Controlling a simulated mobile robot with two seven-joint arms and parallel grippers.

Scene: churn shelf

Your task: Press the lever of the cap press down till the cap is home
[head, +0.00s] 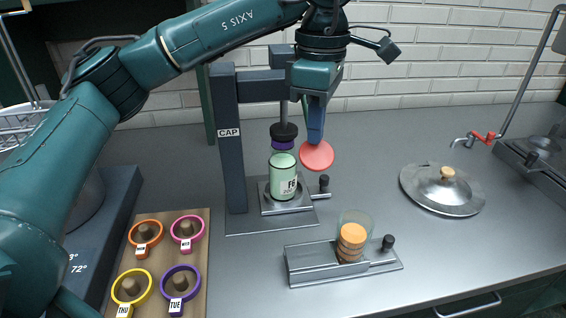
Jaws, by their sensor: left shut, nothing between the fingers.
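The cap press (231,165) is a dark upright column marked CAP with an arm across its top. A plunger with a black disc (284,131) hangs from that arm. A purple cap (283,144) is under the disc, just above the jar's mouth; I cannot tell whether it touches the rim. The pale green jar (284,177) stands upright in the press's base. The lever's round red end (317,156) is right of the jar. My left gripper (315,138) is shut and empty, fingers down at the red end's top; contact is unclear. My right gripper is not in view.
A metal fixture (300,265) holding a glass (356,222) with orange discs stands in front. A wooden board (152,297) with several coloured rings is at left. A metal lid (442,190) lies at right. Bare counter lies between the fixtures and lid.

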